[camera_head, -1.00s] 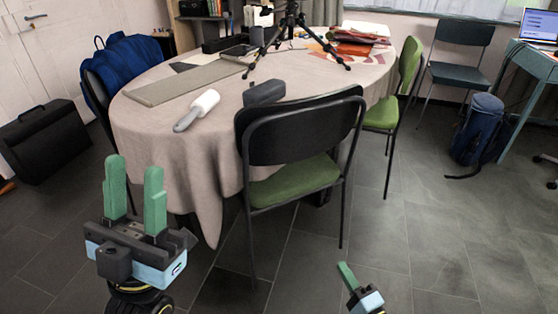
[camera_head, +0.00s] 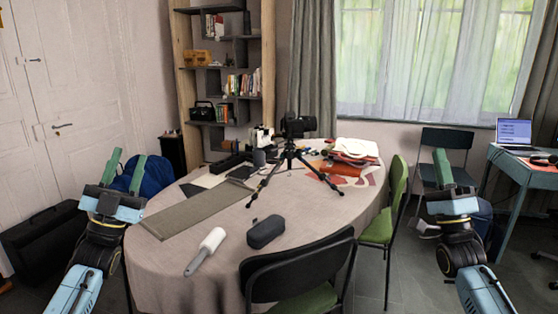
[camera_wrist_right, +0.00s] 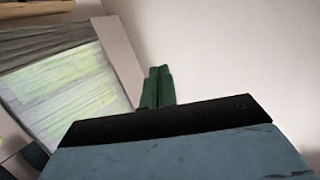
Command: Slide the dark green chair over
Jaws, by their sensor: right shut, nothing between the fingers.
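A dark green-grey chair (camera_head: 463,140) stands at the back right in the head view, under the window beside the desk. My right gripper (camera_head: 441,155) overlaps it in the picture and hides part of its back and seat. That gripper points up, shut and empty; its two green fingers are together in the right wrist view (camera_wrist_right: 158,86), against a bare wall. My left gripper (camera_head: 128,158) is at the left, raised, open and empty, its fingers apart. A chair with a brighter green back (camera_head: 397,185) stands at the table's right side. Neither gripper visibly touches a chair.
The oval table (camera_head: 185,255) fills the middle and carries a tripod (camera_head: 290,155), a dark case (camera_head: 266,232) and a lint roller (camera_head: 207,250). A black-backed chair (camera_head: 300,272) stands in front. A desk (camera_head: 530,174) is at right. Some floor shows between table and right arm.

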